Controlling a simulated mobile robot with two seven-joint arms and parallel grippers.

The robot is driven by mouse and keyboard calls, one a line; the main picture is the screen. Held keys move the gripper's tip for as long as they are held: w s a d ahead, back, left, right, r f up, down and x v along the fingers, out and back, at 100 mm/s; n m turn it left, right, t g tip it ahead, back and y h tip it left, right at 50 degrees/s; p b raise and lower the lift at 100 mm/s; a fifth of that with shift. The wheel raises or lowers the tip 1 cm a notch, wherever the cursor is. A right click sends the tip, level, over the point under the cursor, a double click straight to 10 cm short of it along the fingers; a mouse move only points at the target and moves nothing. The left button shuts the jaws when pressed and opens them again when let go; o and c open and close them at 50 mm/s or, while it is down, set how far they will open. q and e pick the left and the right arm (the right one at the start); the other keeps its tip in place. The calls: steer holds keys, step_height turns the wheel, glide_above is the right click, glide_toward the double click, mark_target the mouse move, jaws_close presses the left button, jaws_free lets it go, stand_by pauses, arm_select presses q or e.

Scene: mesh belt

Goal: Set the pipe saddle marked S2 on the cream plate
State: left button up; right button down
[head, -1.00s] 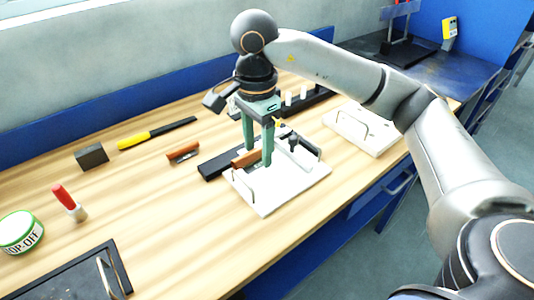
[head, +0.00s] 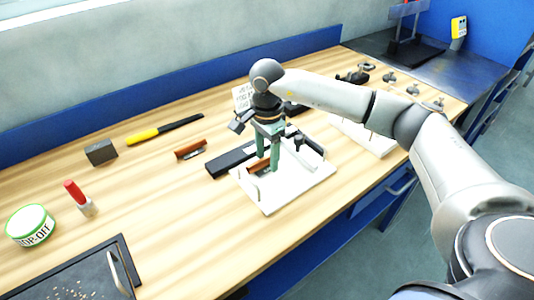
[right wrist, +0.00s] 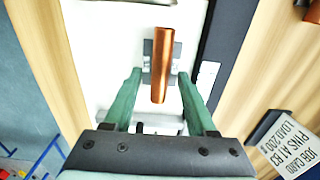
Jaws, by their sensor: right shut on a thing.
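My right gripper (head: 268,163) is over the pale plate (head: 268,203) with its fingers pointing down. It is shut on a copper-brown pipe saddle (head: 256,168). In the right wrist view the saddle (right wrist: 161,60) shows as a long copper half-round over a small grey block, between the two green fingers. The pale plate (right wrist: 95,50) lies under it. I cannot tell whether the saddle touches the plate, and no S2 mark is legible. A second brown saddle (head: 190,149) lies on the bench to the left. My left gripper is not in view.
A white card (head: 242,98) stands behind.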

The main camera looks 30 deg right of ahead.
mark_target(267, 157)
steer(key=c, duration=0.5)
jaws_free()
steer(key=shift+f, duration=0.1)
step_height(267, 157, up, 12)
steer(key=shift+b, duration=0.35)
